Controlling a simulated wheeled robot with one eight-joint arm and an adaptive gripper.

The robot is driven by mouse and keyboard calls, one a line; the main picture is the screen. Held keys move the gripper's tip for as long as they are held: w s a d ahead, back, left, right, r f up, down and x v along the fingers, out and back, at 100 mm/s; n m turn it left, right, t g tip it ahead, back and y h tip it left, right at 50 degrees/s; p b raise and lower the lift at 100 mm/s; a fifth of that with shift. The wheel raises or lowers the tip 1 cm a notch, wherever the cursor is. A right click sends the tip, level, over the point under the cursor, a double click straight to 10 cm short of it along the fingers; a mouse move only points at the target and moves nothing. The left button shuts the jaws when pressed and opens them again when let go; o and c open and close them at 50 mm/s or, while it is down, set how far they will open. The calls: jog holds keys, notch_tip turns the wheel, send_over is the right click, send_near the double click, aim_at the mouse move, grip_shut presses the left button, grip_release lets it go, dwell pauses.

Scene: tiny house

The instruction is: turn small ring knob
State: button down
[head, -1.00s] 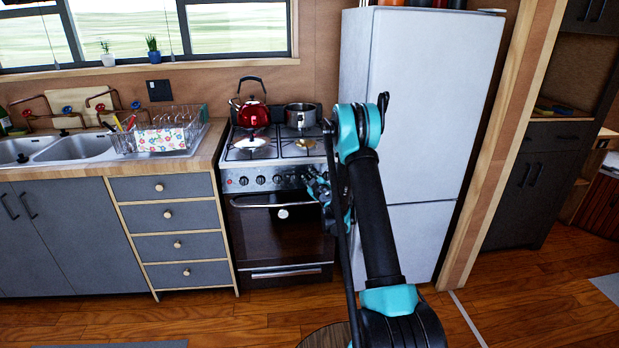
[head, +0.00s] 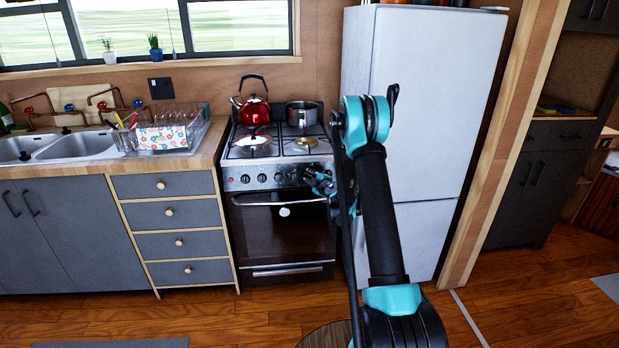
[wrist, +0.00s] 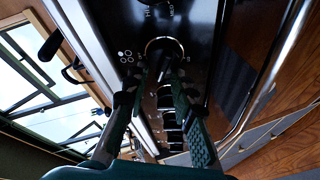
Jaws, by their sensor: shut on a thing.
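The stove's front panel carries a row of dark round knobs. In the wrist view, a knob with a bright ring around its base (wrist: 165,45) sits between my fingertips. My gripper (wrist: 164,72) is shut on this knob, with its textured fingers coming from both sides. The fingers partly hide the knob, so I cannot tell its turn angle. In the head view, my gripper (head: 312,176) is at the right end of the stove's knob panel (head: 238,182). The arm hides part of that end. Other knobs (head: 261,179) show to its left.
A red kettle (head: 254,110) and a steel pot (head: 301,113) stand on the stove top. The oven door handle (head: 275,202) runs below the knobs. A white fridge (head: 440,110) stands close on the right. Wooden floor is clear in front of the drawers.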

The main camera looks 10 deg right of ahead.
jog(key=shift+d, duration=0.15)
jog(key=c, duration=1.3)
grip_release()
jog(key=shift+o, duration=0.2)
jog(key=v, duration=0.7)
jog(key=shift+s, duration=0.3)
